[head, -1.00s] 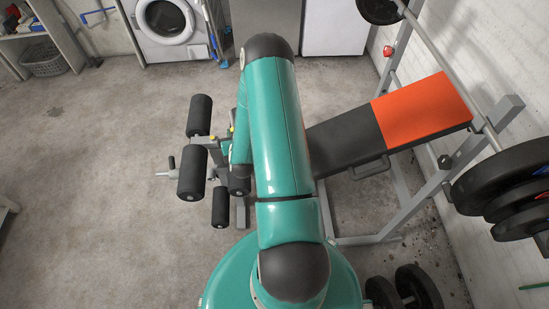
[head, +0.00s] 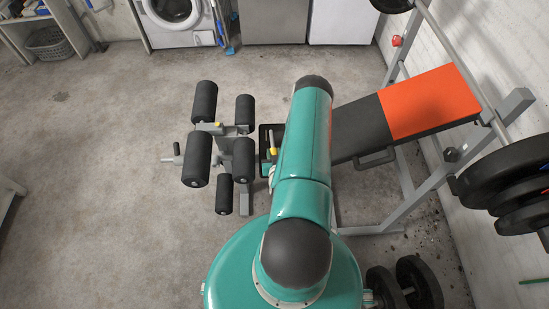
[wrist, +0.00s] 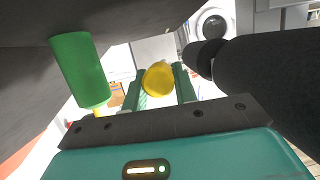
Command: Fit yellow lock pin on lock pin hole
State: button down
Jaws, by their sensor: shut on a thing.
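In the wrist view my gripper (wrist: 158,74) has its two green fingers on either side of the yellow lock pin (wrist: 157,79), shut on it. The pin's rounded yellow end shows between the fingertips; the rest of it is hidden. In the head view my arm hides most of the gripper. A small yellow piece (head: 272,151) shows at the arm's left edge, by the bench end; I cannot tell whether it is the held pin. The leg-roller frame (head: 232,131) stands just left of it, with a small yellow part on top. I cannot make out the lock pin hole.
Black foam rollers (wrist: 265,75) are close on the right in the wrist view. A green cylinder (wrist: 80,72) with a yellow tip is close on the left, under a dark surface. The bench (head: 425,103) and weight plates (head: 505,175) lie right; the floor at left is clear.

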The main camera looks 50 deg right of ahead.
jog(key=shift+f, duration=2.05)
jog(key=shift+f, duration=0.1)
jog(key=c, duration=1.1)
grip_release()
jog(key=v, duration=0.7)
jog(key=shift+a, duration=0.2)
jog(key=shift+s+a, duration=0.1)
jog(key=shift+s, duration=0.15)
